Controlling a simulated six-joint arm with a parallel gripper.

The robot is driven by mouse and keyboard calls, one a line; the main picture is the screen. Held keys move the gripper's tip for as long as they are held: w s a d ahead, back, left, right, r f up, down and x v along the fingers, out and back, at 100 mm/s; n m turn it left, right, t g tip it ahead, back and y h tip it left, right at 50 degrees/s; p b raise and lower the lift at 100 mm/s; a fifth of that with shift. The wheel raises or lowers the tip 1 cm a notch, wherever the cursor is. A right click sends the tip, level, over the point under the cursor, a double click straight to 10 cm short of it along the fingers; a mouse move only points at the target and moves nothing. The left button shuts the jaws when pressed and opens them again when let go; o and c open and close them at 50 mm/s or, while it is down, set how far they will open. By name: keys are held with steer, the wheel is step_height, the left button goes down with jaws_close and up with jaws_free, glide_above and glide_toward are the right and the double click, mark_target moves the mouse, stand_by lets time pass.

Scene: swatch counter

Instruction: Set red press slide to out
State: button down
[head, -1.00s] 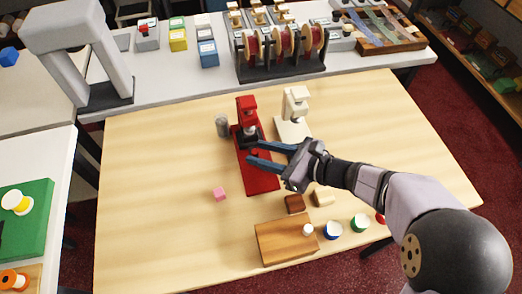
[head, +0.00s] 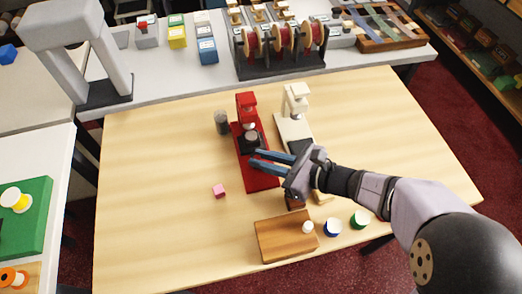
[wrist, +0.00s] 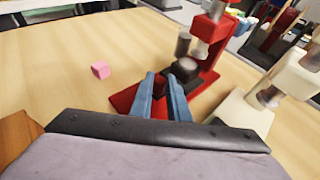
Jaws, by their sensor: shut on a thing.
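The red press (head: 247,107) stands on the wooden table with its long red base (head: 264,183) reaching towards the front. Its slide, with a dark round plate (head: 251,138), shows just below and in front of the press head. It also shows in the wrist view (wrist: 185,67), in front of the press column. My gripper (head: 252,158) is low over the red base, in front of the dark plate.
A cream press (head: 295,100) stands close on the right, partly behind my gripper. A grey cylinder (head: 222,122) is left of the red press. A pink cube (head: 219,191) and a wooden block (head: 286,237) lie nearer the front. The table's left side is clear.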

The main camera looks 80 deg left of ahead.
steer(key=shift+d, duration=0.65)
steer(key=c, duration=1.7)
jaws_free()
steer(key=shift+b+v, duration=0.4)
steer(key=shift+v, duration=3.3)
